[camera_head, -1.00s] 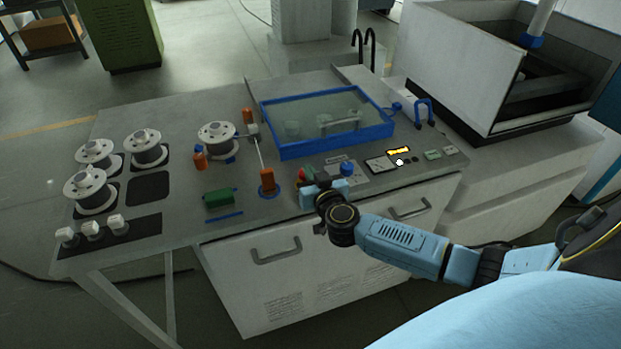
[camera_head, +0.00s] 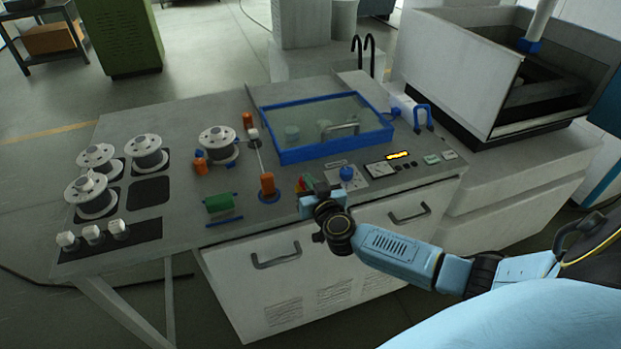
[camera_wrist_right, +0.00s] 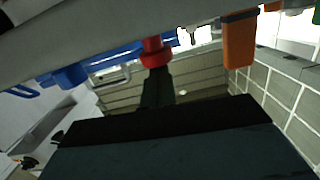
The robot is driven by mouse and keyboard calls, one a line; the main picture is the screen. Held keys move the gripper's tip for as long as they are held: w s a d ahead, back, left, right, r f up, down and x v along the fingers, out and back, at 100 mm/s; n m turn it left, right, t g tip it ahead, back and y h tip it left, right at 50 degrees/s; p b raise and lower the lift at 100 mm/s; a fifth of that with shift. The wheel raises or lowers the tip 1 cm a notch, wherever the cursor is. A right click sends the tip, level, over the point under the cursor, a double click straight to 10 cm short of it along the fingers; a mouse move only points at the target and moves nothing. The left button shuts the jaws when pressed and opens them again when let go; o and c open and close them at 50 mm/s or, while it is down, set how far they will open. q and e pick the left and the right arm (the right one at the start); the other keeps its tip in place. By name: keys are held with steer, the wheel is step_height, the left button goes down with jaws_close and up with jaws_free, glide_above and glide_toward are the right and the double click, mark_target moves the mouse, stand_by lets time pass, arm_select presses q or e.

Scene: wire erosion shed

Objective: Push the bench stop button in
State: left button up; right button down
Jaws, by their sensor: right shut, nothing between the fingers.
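The red stop button (camera_wrist_right: 154,52) shows in the right wrist view, with its cap facing the dark fingers of my right gripper (camera_wrist_right: 157,88). The fingertips are close to the cap; I cannot tell whether they touch it. In the head view only a small red part of the button (camera_head: 300,183) shows on the bench's front area, beside my right gripper (camera_head: 321,189), which hides the rest. My right gripper is shut and empty. My left gripper is not in view.
The bench (camera_head: 150,222) carries a blue knob (camera_head: 347,173), an orange post (camera_head: 267,185), a green block (camera_head: 218,203), several spools and a blue-framed tank (camera_head: 284,157). A display panel (camera_head: 379,169) lies to the right. Drawer handles (camera_head: 277,259) stick out in front.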

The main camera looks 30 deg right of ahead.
steer(key=shift+s+a+f, duration=0.1)
steer(key=shift+s+f, duration=0.25)
steer(key=shift+f, duration=0.35)
steer(key=shift+r+p, duration=0.45)
steer(key=shift+p, duration=0.15)
step_height(320, 180, up, 5)
steer(key=p, duration=0.5)
steer(key=f+p+v, duration=0.1)
steer(key=v, duration=0.8)
steer(key=shift+s+r, duration=0.45)
